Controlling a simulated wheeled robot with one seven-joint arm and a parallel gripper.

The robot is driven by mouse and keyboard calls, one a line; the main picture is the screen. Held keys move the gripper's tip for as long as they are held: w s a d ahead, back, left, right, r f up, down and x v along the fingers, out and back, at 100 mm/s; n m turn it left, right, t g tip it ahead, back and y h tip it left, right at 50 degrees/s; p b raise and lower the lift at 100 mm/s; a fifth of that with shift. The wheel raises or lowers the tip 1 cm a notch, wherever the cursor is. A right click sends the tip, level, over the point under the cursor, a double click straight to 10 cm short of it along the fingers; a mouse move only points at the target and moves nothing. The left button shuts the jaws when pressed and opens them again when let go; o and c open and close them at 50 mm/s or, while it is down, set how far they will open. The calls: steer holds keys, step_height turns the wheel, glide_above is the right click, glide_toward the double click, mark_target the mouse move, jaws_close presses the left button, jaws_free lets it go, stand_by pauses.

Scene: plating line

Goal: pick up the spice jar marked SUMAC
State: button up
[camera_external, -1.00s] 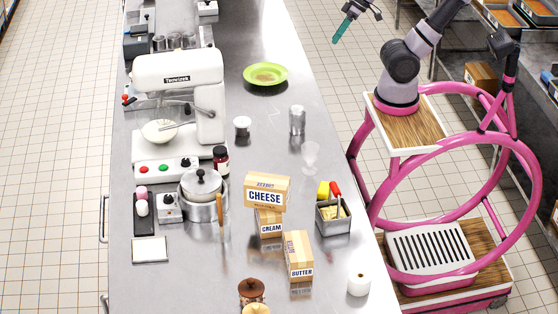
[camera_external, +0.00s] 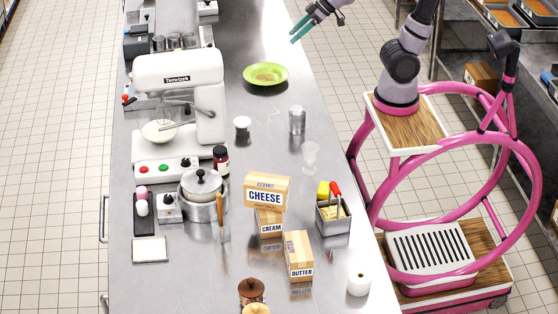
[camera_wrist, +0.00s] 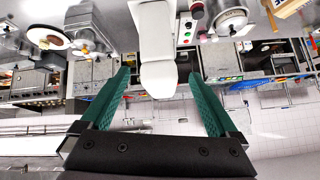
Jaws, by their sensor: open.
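No label reading SUMAC is legible in either view. In the external view, a dark red jar (camera_external: 221,160) with a dark lid and a pale label stands beside the mixer base. I cannot tell which, if either, is the sumac. My gripper (camera_external: 295,32) is above the far right part of the counter, well apart from both jars. Its teal fingers are spread and empty in the wrist view (camera_wrist: 158,77).
The white stand mixer (camera_external: 178,85) and lidded pot (camera_external: 203,195) stand at left. A green plate (camera_external: 266,85), metal shaker (camera_external: 297,120) and glass (camera_external: 310,155) stand farther back and right. Cheese (camera_external: 265,194), cream and butter (camera_external: 298,257) cartons stand in front. Bare counter (camera_external: 265,150) lies between.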

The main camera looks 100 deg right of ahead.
mark_target(222, 148)
steer(key=w+a+f+n+t+y, duration=0.1)
steer(key=w+a+f+n, duration=0.2)
steer(key=w, duration=0.4)
steer(key=w+a+f+n+t+y, duration=0.1)
steer(key=w+a+f+n+y, duration=0.2)
steer(key=w, duration=0.4)
steer(key=w+a+f+n+t, duration=0.1)
steer(key=w+a+f, duration=0.1)
steer(key=w+a, duration=0.45)
step_height(222, 148, down, 23)
steer(key=d+n+g+y, duration=0.2)
steer(key=d+n+y, duration=0.1)
steer(key=y, duration=0.1)
steer(key=shift+t, duration=0.3)
steer(key=x, duration=0.5)
steer(key=shift+w+a+f, duration=0.1)
steer(key=shift+w+f, duration=0.05)
steer(key=shift+w, duration=0.25)
steer(key=x, duration=0.4)
steer(key=shift+a, duration=0.5)
steer(key=shift+w+a, duration=0.25)
steer(key=shift+w, duration=0.1)
jaws_close()
